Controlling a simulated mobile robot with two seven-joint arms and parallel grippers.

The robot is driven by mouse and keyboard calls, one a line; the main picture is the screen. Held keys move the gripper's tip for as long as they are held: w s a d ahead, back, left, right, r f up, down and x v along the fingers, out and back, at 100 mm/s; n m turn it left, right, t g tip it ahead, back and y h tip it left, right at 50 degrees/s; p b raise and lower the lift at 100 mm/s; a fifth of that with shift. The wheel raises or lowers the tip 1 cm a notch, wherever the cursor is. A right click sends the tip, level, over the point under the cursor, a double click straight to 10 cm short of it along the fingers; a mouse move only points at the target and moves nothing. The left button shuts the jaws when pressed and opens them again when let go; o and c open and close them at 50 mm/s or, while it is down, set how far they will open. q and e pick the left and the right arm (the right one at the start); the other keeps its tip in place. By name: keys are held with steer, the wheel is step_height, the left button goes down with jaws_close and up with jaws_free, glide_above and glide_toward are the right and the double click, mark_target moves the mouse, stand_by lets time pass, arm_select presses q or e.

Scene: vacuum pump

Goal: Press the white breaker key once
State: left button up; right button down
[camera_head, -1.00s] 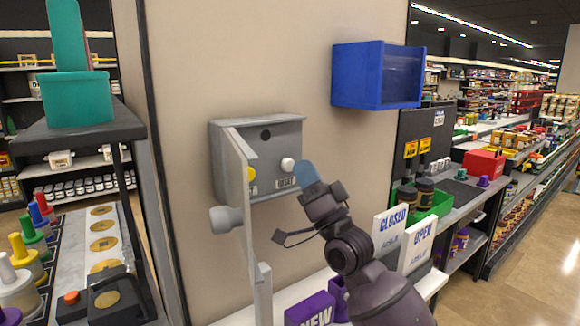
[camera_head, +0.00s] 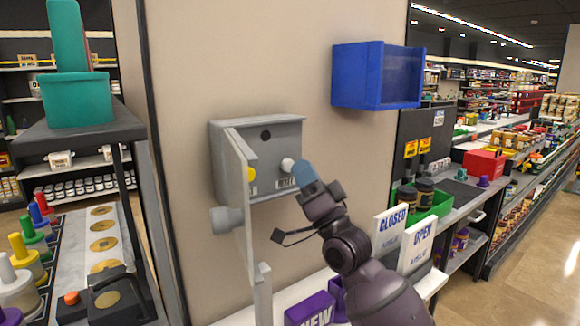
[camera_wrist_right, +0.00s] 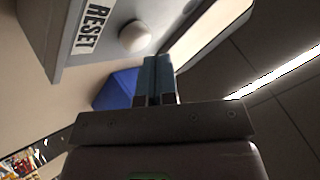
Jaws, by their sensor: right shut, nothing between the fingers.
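The grey breaker box (camera_head: 284,133) is fixed to the beige wall with its door (camera_head: 240,190) swung open. The white key (camera_head: 288,164) sticks out at the right of its face, above a RESET label (camera_head: 286,182). A yellow key (camera_head: 251,174) is partly hidden by the door. My right gripper (camera_head: 303,168) is shut and empty, its blue fingertips just right of the white key. In the right wrist view the white key (camera_wrist_right: 134,36) is left of the shut blue fingers (camera_wrist_right: 157,62); I cannot tell if they touch. My left gripper is not in view.
A blue bin (camera_head: 358,75) hangs on the wall above right. CLOSED (camera_head: 390,230) and OPEN (camera_head: 416,243) signs and a purple NEW block (camera_head: 311,311) stand on the white shelf below. The wall between box and bin is clear.

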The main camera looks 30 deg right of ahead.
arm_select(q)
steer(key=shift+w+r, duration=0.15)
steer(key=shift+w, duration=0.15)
arm_select(e)
steer(key=shift+w, duration=0.4)
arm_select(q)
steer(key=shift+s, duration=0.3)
arm_select(e)
steer(key=shift+w+a, duration=0.1)
steer(key=shift+w, duration=0.2)
steer(key=shift+s, duration=0.1)
stand_by(0.5)
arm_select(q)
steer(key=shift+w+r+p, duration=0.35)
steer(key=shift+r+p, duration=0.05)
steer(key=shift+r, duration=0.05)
arm_select(e)
steer(key=shift+s, duration=0.85)
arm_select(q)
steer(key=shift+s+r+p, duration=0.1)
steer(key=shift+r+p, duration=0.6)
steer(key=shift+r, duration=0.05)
arm_select(e)
steer(key=s, duration=0.5)
steer(key=shift+d, duration=0.3)
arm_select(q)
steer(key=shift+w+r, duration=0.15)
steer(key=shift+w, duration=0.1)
